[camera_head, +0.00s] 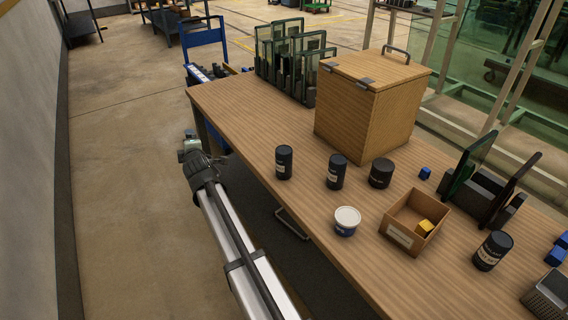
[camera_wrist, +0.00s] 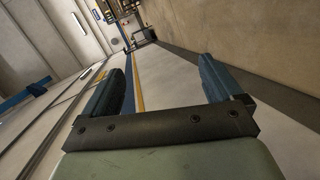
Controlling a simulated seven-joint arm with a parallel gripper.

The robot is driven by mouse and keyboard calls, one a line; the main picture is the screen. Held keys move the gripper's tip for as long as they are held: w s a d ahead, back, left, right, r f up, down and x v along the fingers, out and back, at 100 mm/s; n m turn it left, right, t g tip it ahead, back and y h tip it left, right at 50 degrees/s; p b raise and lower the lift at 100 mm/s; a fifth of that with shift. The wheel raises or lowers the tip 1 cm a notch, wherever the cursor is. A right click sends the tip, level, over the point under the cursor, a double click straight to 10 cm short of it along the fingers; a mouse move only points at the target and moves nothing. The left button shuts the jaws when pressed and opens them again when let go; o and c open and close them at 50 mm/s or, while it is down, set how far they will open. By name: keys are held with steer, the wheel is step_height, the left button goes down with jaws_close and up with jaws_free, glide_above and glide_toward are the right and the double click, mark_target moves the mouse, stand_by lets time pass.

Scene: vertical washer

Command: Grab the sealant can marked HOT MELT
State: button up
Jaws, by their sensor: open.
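Several black cans with pale labels stand upright on the wooden table in the head view: a left can (camera_head: 284,162), a middle can (camera_head: 336,171), a wider, shorter can (camera_head: 381,173) and a right can (camera_head: 492,250). The label words are too small to read, so I cannot tell which is marked HOT MELT. My gripper (camera_wrist: 163,85) is open and empty in the wrist view, its two dark fingers wide apart and pointing away over the floor. In the head view my arm is left of the table, apart from all cans.
The table (camera_head: 240,105) also holds a large wooden box (camera_head: 365,110), an open small box (camera_head: 399,238) with a yellow block, a white-lidded tub (camera_head: 346,221), glass panels in racks (camera_head: 295,62) and blue blocks. A blue cart (camera_head: 205,45) stands behind. Floor left of the table is clear.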

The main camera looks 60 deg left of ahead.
steer(key=w+m+t+h, duration=0.1)
steer(key=w+m+h, duration=0.2)
steer(key=w, duration=0.5)
step_height(320, 180, up, 7)
steer(key=m+g+h, duration=0.4)
steer(key=m+h, duration=0.5)
steer(key=h, duration=0.2)
glide_above(286, 149)
steer(key=shift+f, duration=0.55)
step_height(286, 149, down, 8)
steer(key=shift+r, duration=0.2)
steer(key=shift+s+a+f, duration=0.1)
steer(key=shift+s+f, duration=0.1)
steer(key=shift+f, duration=1.1)
steer(key=shift+s+f, duration=0.15)
steer(key=shift+f, duration=1.15)
steer(key=c, duration=1.5)
